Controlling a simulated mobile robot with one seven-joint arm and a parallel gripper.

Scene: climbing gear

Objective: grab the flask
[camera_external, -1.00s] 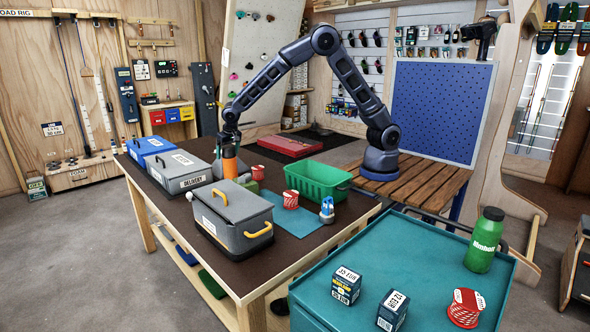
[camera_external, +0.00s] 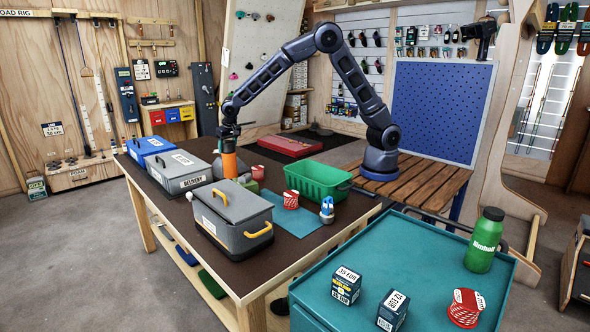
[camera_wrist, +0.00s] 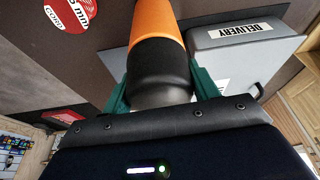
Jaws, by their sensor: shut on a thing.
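The orange flask with a black upper part (camera_external: 229,164) is upright at the dark-topped workbench, beside the grey DELIVERY box. In the wrist view its orange body (camera_wrist: 158,22) and black part run down to my gripper. My gripper (camera_external: 229,137) is above it, with its jaws around its upper end. In the wrist view the green fingers of my gripper (camera_wrist: 160,95) press on both sides of the flask's dark end. The flask's base is hard to make out, so I cannot tell whether it touches the bench.
The DELIVERY box (camera_external: 183,182), a blue box (camera_external: 146,149) and a dark grey lidded case (camera_external: 240,238) stand close by. A green basket (camera_external: 319,184) and a red-and-white cord roll (camera_external: 291,200) are to the right. A green bottle (camera_external: 484,243) stands on the teal cart.

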